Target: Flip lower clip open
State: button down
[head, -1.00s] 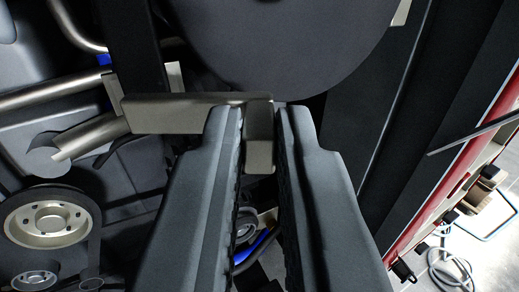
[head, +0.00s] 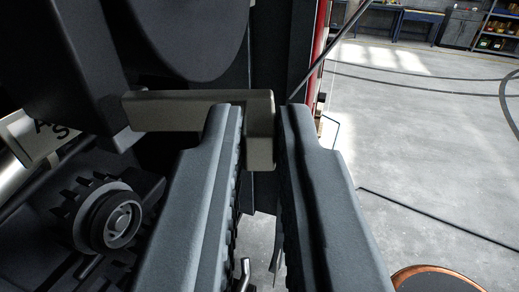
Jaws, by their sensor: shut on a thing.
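The lower clip (head: 185,108) is a pale grey metal bar with a bent tab at its right end, in the upper middle of the head view. My gripper (head: 258,115) is shut on the clip's bent tab (head: 261,150), with one dark finger on each side of it. The bar runs left from the fingers to a dark block. Where the clip joins its mount is hidden in shadow.
A large dark rounded part (head: 195,35) hangs just above the clip. A toothed wheel (head: 110,220) and other machine parts lie at lower left. Open concrete floor (head: 420,160) shows at right, with workbenches (head: 415,22) far behind.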

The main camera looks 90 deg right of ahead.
jog(key=shift+w+a+m+g, duration=0.25)
jog(key=shift+m+g, duration=0.15)
jog(key=shift+g, duration=0.2)
